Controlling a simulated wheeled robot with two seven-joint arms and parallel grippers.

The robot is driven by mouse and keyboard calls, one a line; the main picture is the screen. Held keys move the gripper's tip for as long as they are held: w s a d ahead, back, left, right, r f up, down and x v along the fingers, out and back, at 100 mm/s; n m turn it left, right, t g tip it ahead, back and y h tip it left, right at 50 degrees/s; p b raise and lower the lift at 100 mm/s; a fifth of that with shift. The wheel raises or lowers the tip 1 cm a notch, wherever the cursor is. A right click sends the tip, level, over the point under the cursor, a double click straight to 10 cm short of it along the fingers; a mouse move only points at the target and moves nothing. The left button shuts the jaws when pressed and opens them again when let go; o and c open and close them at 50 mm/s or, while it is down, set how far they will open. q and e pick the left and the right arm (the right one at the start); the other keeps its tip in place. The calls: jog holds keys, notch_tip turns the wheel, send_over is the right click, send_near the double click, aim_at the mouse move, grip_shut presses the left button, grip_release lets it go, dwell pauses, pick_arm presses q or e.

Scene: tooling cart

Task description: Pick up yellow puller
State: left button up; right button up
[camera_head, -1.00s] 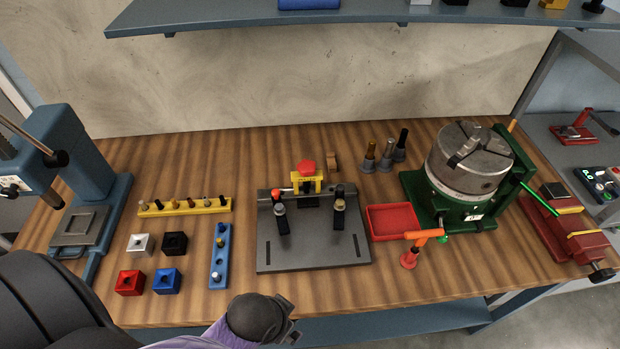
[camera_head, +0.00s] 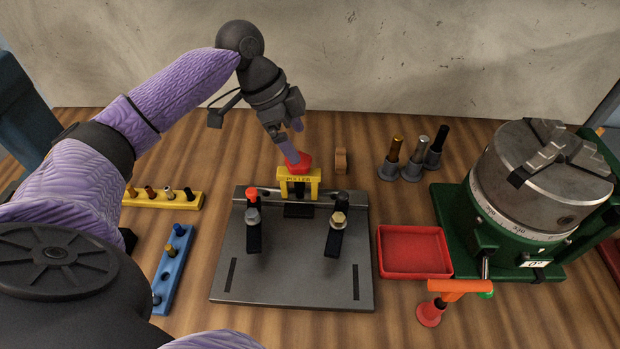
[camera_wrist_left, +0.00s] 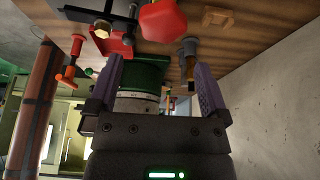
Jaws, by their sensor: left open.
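The yellow puller (camera_head: 299,178) stands upright at the back edge of the grey fixture plate (camera_head: 291,268), with a red knob (camera_head: 300,162) on top. My left gripper (camera_head: 291,140) is just above and behind the knob, pointing down toward it. Its purple fingers partly overlap the knob in the head view. In the left wrist view the two fingers of the left gripper (camera_wrist_left: 157,66) are apart with nothing between them. The red knob (camera_wrist_left: 163,20) shows beyond the fingertips at the top. The puller's yellow body is mostly out of that view. My right gripper is not seen.
Two black clamps (camera_head: 253,225) (camera_head: 336,225) stand on the plate. A wooden block (camera_head: 341,161) and several metal-and-black pins (camera_head: 413,160) stand right of the puller. A red tray (camera_head: 413,251) and a green-based chuck (camera_head: 540,180) are farther right. Yellow (camera_head: 165,198) and blue (camera_head: 174,265) pin racks lie left.

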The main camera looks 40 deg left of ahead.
aim_at(314, 172)
pick_arm(q)
jog(key=b+x, duration=0.2)
jog(key=x, duration=0.7)
jog(key=shift+d+f, duration=0.1)
grip_shut()
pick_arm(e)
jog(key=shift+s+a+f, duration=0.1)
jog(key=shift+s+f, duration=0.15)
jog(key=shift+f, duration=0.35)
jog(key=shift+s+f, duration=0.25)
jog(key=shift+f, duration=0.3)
